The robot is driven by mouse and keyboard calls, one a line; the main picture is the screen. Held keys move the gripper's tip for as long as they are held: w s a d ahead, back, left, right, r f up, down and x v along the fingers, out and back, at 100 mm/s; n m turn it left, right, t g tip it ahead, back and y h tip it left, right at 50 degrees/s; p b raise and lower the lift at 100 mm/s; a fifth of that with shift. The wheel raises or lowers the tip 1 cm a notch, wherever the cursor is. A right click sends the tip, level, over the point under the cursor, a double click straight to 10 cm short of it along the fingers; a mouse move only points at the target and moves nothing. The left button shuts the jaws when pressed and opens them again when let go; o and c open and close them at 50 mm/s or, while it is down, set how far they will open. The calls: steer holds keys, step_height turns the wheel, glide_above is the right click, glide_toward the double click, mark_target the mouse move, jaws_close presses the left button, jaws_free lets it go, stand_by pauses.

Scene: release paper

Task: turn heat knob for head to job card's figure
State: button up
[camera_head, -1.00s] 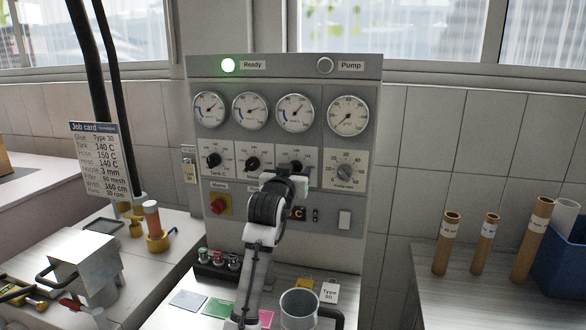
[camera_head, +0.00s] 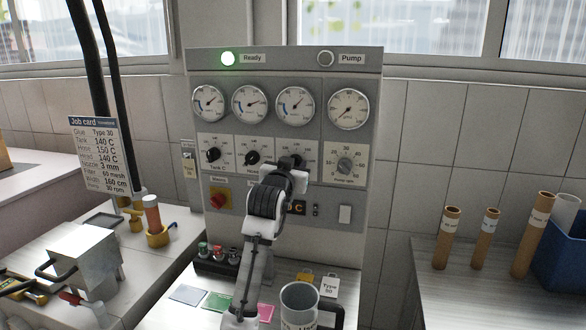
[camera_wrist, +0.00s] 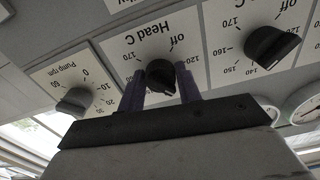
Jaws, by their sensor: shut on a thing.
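The black Head C knob (camera_wrist: 160,78) is between the two purple fingers of my gripper (camera_wrist: 164,84) in the wrist view, which shows the panel upside down. The gripper is shut on this knob. A pale mark shows at the knob's lower right there; the fingers hide part of its scale. In the head view my gripper (camera_head: 291,164) is at the third knob of the row, mostly covering it. The job card (camera_head: 97,155) at the left reads Head 140 C. The third gauge (camera_head: 295,105) above has its needle pointing up and right.
The Tank knob (camera_head: 213,155) and Hose knob (camera_head: 252,158) are left of my gripper, the pump knob (camera_head: 345,166) right. A red switch (camera_head: 219,200) sits lower left. A metal mug (camera_head: 299,303) stands on the bench below my arm. The green Ready lamp (camera_head: 228,58) is lit.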

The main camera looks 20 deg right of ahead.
steer(key=m+b, duration=0.2)
steer(key=m, duration=0.2)
steer(key=shift+f, duration=0.1)
steer(key=shift+m+b, duration=0.8)
steer(key=shift+m, duration=1)
steer(key=o, duration=1)
steer(key=shift+c, duration=0.2)
steer(key=shift+a, duration=0.1)
steer(key=b+v, duration=0.5)
steer(key=v, duration=0.8)
steer(key=shift+s+a, duration=0.2)
steer(key=shift+s, duration=0.15)
